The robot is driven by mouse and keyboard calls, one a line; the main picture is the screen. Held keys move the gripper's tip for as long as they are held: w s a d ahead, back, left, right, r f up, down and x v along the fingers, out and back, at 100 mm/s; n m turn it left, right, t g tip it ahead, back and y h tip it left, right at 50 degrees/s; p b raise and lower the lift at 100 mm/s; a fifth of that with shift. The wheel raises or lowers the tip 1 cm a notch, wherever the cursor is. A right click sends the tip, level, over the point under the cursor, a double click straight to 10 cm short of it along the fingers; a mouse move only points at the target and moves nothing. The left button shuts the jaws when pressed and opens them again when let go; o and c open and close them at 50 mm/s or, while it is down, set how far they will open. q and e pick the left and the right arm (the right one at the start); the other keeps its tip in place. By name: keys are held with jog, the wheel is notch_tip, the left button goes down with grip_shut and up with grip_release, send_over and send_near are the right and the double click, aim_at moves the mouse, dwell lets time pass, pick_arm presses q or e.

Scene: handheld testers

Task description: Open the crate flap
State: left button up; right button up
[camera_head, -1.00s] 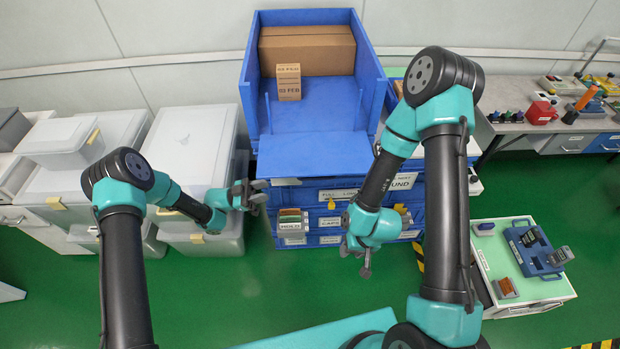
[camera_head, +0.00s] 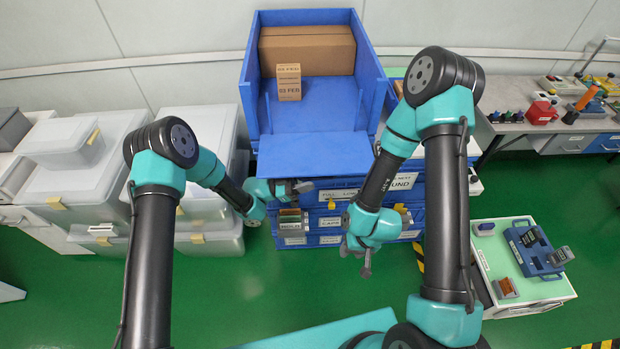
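The blue crate (camera_head: 374,75) stands at the back centre on top of other blue crates. Its front flap (camera_head: 315,154) lies folded outward at the front, leaving the crate's front open.
Lower blue crates (camera_head: 327,223) carry labels and small card holders (camera_head: 292,220). Grey lidded bins (camera_head: 210,130) stand at left. The green floor in front is clear.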

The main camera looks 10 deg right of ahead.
pick_arm(q)
jog(key=shift+s+d+r, duration=0.15)
jog(key=shift+d+r, duration=0.1)
jog(key=shift+d, duration=0.3)
grip_shut()
